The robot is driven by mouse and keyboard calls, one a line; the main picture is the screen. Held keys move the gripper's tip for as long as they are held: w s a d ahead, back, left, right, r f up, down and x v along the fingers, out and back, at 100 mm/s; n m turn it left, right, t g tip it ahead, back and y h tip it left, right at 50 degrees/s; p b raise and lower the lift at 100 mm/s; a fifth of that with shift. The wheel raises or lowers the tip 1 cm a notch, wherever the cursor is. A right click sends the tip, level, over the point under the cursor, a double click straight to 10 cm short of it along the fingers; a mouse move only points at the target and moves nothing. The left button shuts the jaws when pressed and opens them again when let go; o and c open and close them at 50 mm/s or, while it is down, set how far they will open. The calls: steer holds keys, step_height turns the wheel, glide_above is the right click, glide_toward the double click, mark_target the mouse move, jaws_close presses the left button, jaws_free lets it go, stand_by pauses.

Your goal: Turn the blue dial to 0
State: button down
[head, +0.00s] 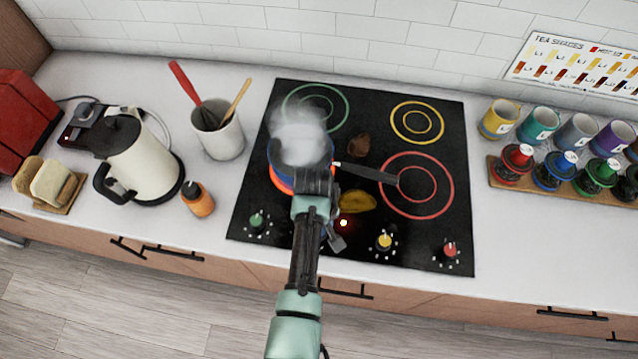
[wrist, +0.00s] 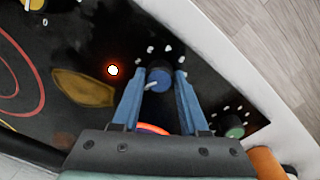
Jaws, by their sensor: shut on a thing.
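The blue dial (wrist: 159,80) sits on the black cooktop between my gripper's two fingers in the wrist view, with white marks around part of it and a pale pointer on its lower left side. My gripper (wrist: 158,92) is shut on the blue dial. In the head view my gripper (head: 333,238) is at the cooktop's front edge, and my arm hides most of the dial. A red-orange light (wrist: 113,70) glows beside the dial. A pot (head: 300,150) with a blue rim steams on a burner that glows orange.
A yellow-brown item (head: 356,202) and a dark-handled utensil (head: 370,174) lie on the cooktop (head: 452,150). Green (head: 257,220), yellow (head: 384,242) and red (head: 450,250) dials line its front. A kettle (head: 145,160) and utensil cup (head: 218,138) stand left.

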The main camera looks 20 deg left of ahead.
steer(key=n+p, duration=0.1)
steer(key=n, duration=0.5)
steer(key=shift+w+r, duration=0.1)
steer(key=shift+n, duration=0.3)
stand_by(0.3)
steer(key=shift+c, duration=2.2)
jaws_free()
step_height(320, 180, up, 13)
steer(key=b, duration=0.1)
steer(key=shift+s, duration=0.35)
steer(key=shift+a, duration=0.1)
